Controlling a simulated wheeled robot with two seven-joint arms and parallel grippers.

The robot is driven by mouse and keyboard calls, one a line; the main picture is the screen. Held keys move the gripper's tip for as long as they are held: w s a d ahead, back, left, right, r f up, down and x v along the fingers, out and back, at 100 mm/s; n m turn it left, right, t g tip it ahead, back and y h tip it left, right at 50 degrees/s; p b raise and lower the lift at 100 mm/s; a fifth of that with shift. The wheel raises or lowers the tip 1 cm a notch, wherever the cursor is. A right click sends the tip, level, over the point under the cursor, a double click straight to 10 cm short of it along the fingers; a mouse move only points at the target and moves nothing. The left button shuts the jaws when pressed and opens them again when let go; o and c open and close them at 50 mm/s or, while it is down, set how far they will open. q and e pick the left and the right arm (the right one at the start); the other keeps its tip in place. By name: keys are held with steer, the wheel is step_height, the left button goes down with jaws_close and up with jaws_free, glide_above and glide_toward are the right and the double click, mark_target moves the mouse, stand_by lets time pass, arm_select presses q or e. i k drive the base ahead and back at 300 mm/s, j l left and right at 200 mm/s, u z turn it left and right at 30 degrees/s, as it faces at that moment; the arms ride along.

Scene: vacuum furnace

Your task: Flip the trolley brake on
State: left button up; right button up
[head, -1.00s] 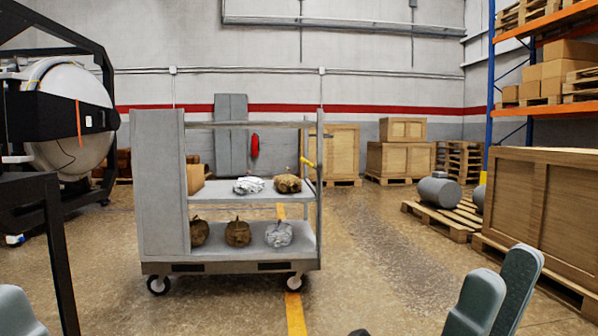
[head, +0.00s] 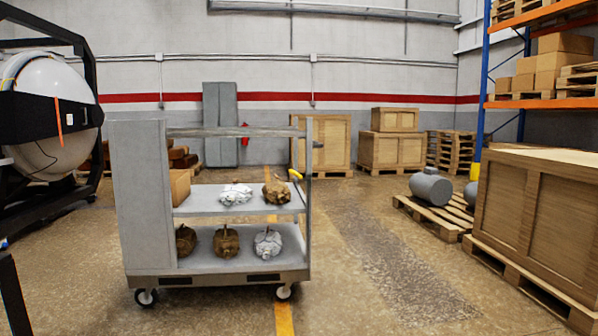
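The grey trolley (head: 144,200) stands on the floor left of centre in the head view, with a tall solid panel on its left side and two shelves. A small yellow piece (head: 295,174) shows by its right-hand post, just above the upper shelf; it may be the brake lever, but I cannot tell its setting. Wheels (head: 146,297) show under the front edge. Brown and silvery lumps (head: 227,240) sit on both shelves. Neither of my grippers is in view.
A large wooden crate (head: 540,215) on a pallet stands at the right. A grey cylinder (head: 431,187) lies on another pallet. The round white furnace body (head: 50,120) is at the left. The floor (head: 390,265) between trolley and crate is clear.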

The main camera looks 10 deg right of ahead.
mark_target(296, 174)
steer(key=i+l, duration=0.15)
steer(key=i, duration=0.25)
steer(key=i+l, duration=0.2)
steer(key=i, duration=0.2)
steer(key=i+l, duration=0.15)
steer(key=i, duration=0.25)
steer(key=i+l, duration=0.2)
steer(key=i, duration=0.2)
